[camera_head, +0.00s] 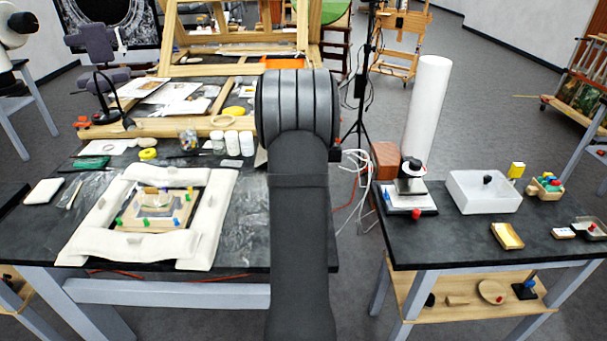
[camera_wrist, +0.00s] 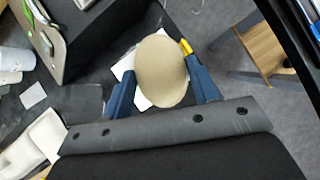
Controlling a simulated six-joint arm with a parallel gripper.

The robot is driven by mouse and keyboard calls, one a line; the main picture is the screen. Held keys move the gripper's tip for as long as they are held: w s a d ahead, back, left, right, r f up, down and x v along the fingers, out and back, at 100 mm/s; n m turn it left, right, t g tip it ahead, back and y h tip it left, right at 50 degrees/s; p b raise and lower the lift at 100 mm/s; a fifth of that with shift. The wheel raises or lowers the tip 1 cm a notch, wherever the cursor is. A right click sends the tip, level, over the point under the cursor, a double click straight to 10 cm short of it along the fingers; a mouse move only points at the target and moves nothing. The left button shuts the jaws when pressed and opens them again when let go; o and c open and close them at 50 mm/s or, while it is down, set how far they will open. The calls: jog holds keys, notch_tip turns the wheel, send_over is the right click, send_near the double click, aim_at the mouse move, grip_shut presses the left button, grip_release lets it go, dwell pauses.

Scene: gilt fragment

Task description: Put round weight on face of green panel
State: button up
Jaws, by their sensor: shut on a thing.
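In the wrist view my gripper (camera_wrist: 160,82) has its two blue fingers shut on a smooth beige round thing, which I take to be the round weight (camera_wrist: 162,70). It covers most of the space between the fingers. A small yellow bit shows beside the right fingertip. In the head view my arm hides the gripper and the weight. A small panel (camera_head: 155,208) with coloured clips lies inside a frame of white pads.
White pads (camera_head: 205,215) surround the clipped panel on the dark left table. White jars (camera_head: 233,143) and a wooden easel (camera_head: 240,40) stand behind. The right table holds a white box (camera_head: 484,192), a press-like stand (camera_head: 410,190) and a wooden tray (camera_head: 507,236). A gap separates the tables.

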jog(key=shift+w+a+f, duration=0.4)
jog(key=shift+a+f, duration=0.05)
jog(key=shift+a, duration=0.2)
jog(key=shift+w+a+f, duration=0.4)
jog(key=shift+a+f, duration=0.05)
jog(key=shift+a, duration=0.15)
jog(key=shift+f, duration=1.95)
jog(key=shift+f, duration=0.1)
jog(key=o, duration=1.2)
jog(key=v, duration=1.2)
